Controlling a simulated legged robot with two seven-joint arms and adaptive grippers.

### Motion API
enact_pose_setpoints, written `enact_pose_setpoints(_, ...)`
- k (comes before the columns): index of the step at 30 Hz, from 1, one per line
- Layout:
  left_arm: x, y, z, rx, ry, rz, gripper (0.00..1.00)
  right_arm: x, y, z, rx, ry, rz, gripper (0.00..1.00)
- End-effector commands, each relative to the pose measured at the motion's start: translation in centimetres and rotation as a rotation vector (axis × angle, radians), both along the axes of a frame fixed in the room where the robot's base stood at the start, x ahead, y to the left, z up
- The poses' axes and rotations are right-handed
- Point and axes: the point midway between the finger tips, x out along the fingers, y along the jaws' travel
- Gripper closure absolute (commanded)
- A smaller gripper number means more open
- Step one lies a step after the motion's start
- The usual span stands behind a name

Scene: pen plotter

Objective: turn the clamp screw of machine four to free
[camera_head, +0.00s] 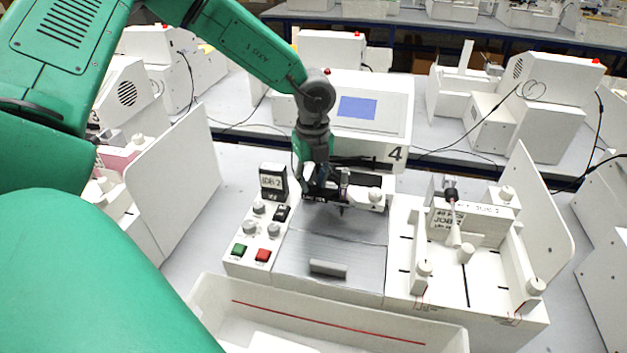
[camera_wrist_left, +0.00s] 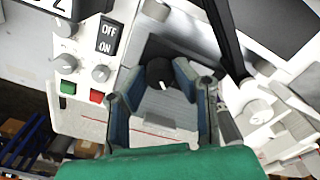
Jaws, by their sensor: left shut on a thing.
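Machine four (camera_head: 395,154), with a "4" on its housing, stands in the middle of the head view. My left gripper (camera_head: 317,190) is lowered at its carriage, above the back of the grey bed (camera_head: 335,262). In the wrist view, a black knob (camera_wrist_left: 160,72), which looks like the clamp screw, sits between the fingertips of my left gripper (camera_wrist_left: 162,80). The gripper is shut on it. In the head view the gripper and arm hide the screw, and its turn position cannot be read. My right gripper is not in view.
Left of the bed is a panel with knobs, an on/off switch (camera_head: 282,213), a green button (camera_head: 239,250) and a red button (camera_head: 262,255). A white fixture with posts (camera_head: 478,290) stands right. A white tray (camera_head: 205,290) is in front. A white knob (camera_head: 376,196) is close right of the gripper.

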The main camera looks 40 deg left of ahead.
Motion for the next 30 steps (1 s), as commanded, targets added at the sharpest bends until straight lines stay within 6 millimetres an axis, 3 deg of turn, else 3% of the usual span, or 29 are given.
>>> enact_pose_setpoints(19, 0.49, 0.14, 0.36, 0.002, -0.014, 0.051, 1.0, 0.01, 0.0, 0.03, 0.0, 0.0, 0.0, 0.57)
enact_pose_setpoints(20, 0.49, 0.14, 0.36, 0.002, -0.014, 0.051, 0.69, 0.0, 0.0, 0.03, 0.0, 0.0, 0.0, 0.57)
enact_pose_setpoints(21, 0.47, 0.11, 0.34, 0.001, -0.014, 0.051, 0.56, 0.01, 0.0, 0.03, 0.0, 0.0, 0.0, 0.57)
enact_pose_setpoints(30, 0.1, 0.04, 0.2, 0.001, -0.006, 0.05, 0.56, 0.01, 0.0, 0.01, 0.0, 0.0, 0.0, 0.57)
